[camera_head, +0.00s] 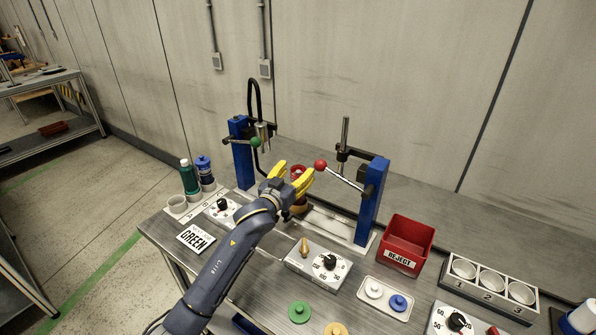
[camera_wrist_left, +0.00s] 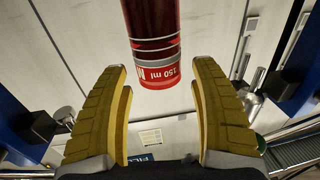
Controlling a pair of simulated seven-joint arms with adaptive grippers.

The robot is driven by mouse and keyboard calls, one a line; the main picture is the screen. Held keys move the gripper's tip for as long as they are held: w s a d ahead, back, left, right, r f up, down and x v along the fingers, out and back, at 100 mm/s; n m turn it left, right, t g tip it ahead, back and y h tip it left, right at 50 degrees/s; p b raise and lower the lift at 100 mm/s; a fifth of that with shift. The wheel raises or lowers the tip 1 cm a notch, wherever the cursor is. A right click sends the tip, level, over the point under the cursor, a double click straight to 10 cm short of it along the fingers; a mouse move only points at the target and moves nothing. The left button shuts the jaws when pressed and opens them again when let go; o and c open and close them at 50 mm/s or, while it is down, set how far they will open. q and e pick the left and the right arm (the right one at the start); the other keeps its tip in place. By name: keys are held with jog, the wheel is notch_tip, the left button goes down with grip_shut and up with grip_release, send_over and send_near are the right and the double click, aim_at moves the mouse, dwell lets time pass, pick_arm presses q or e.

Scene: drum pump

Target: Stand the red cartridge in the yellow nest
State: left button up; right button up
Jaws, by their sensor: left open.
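The red cartridge (camera_wrist_left: 154,45) shows in the left wrist view as a dark red cylinder with a brighter red band marked 150 ml. One end lies in the gap ahead of my fingers; the other runs out of the top of the picture. In the head view its red end (camera_head: 297,171) shows between the yellow fingers. My left gripper (camera_head: 293,176) is open, with one finger on either side of the cartridge and visible gaps in the wrist view (camera_wrist_left: 160,75). A mustard-yellow piece (camera_head: 299,208), perhaps the yellow nest, is mostly hidden below the gripper. My right gripper is out of view.
Blue press posts stand left (camera_head: 241,155) and right (camera_head: 372,200) of the gripper. A red-knobbed lever (camera_head: 342,177) reaches close to the fingers. A red reject bin (camera_head: 406,243), a numbered rack (camera_head: 490,287) and a dial box (camera_head: 319,265) occupy the bench.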

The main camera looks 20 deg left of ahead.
pick_arm(q)
jog(key=s+a, duration=0.1)
jog(key=s, duration=0.9)
jog(key=shift+s+a, duration=0.25)
jog(key=shift+a, duration=0.1)
jog(key=shift+o, duration=0.3)
dwell(1.3)
